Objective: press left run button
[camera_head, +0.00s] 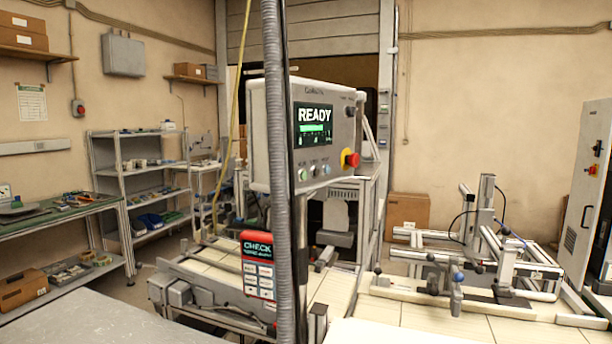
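A grey control box (255,140) with a screen (315,125) reading READY stands near the middle of the view. Below the screen is a row of small round buttons; the leftmost visible one is a green button (303,174). A red mushroom button on a yellow base (350,158) sits at the panel's lower right. The button labels are too small to read, so I cannot tell which is the left run button. My gripper is not in view.
A grey ribbed hose (277,230) runs vertically in front of the box. A metal frame fixture (480,240) stands at right. Shelves (150,170) and a workbench (80,213) stand at left.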

